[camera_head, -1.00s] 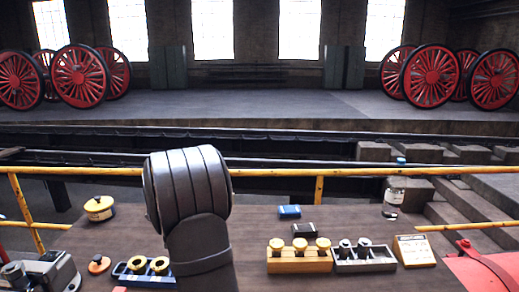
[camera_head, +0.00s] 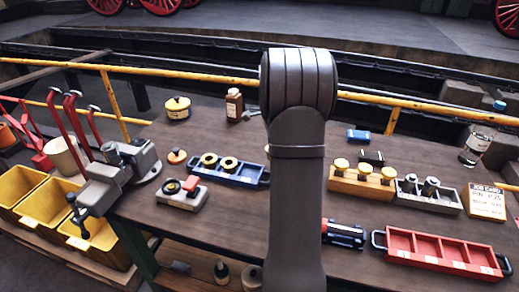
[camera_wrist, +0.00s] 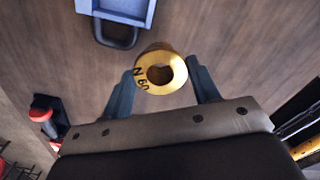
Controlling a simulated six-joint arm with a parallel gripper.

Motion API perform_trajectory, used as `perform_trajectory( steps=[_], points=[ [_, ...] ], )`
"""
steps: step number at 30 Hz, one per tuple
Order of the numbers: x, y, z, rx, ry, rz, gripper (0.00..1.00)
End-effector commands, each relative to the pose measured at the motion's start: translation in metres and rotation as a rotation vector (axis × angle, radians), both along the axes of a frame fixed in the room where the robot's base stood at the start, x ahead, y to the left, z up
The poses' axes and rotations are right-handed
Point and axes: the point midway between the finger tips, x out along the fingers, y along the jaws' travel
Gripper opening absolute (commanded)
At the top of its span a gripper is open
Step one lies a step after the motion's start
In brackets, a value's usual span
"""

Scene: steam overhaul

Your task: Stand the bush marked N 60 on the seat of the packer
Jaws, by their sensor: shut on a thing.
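In the wrist view my gripper (camera_wrist: 163,68) is shut on a brass bush (camera_wrist: 148,80), a short ring with a hole, its marking reading N 60. The wooden bench top shows beyond it, and the bush appears clear of it. In the head view my arm hides the gripper and the held bush. A low light-grey device with a dark round ring and a red part (camera_head: 183,194), which looks like the packer, stands on the bench left of my arm. No bush shows on it.
A blue tray (camera_head: 246,181) with two brass bushes lies behind the device; a blue tray end (camera_wrist: 125,12) shows in the wrist view. A vice (camera_head: 130,165) stands to the left. A red tray (camera_head: 440,250), a wooden block (camera_head: 345,182) and a grey tray (camera_head: 440,205) lie right of my arm.

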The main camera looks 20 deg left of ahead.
Motion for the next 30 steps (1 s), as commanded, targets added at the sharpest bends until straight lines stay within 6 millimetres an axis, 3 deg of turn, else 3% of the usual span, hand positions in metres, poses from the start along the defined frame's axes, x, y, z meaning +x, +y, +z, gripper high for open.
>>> perform_trajectory(
  steps=[9, 18, 25, 30],
  points=[
    [0.041, -0.061, 0.004, 0.0, -0.002, 0.388, 0.23],
    [0.061, -0.094, 0.007, 0.0, -0.001, 0.644, 0.23],
    [0.069, -0.099, 0.011, 0.0, -0.002, 0.785, 0.23],
    [0.062, -0.064, 0.018, 0.0, -0.002, 0.793, 0.23]
  ],
)
